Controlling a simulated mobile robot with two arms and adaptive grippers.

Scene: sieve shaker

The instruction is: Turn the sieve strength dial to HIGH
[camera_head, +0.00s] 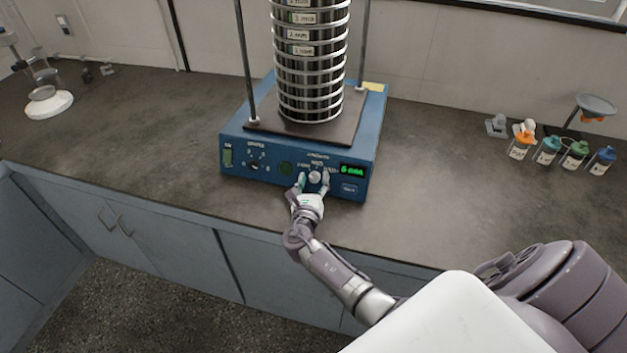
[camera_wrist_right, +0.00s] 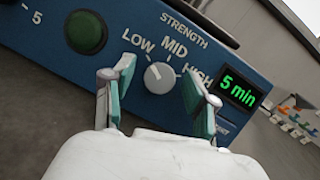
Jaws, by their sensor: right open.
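The strength dial (camera_wrist_right: 159,78) is a round grey knob on the blue front panel of the sieve shaker (camera_head: 233,143). LOW, MID and HIGH are printed around it in the right wrist view. Its mark appears to point up-left, toward LOW. My right gripper (camera_head: 313,180) is open, with one teal-padded finger on each side of the dial. In the wrist view a gap shows between each finger and the dial, so it looks ungripped. The left finger is near LOW and the right one partly covers the area by HIGH. My left gripper is not in view.
A green round button (camera_wrist_right: 86,32) sits left of the dial, and a lit display (camera_wrist_right: 239,89) reading 5 min sits right. A sieve stack (camera_head: 311,60) stands on the shaker between rods. Several small bottles (camera_head: 575,154) stand at the right. Counter space beside the shaker is clear.

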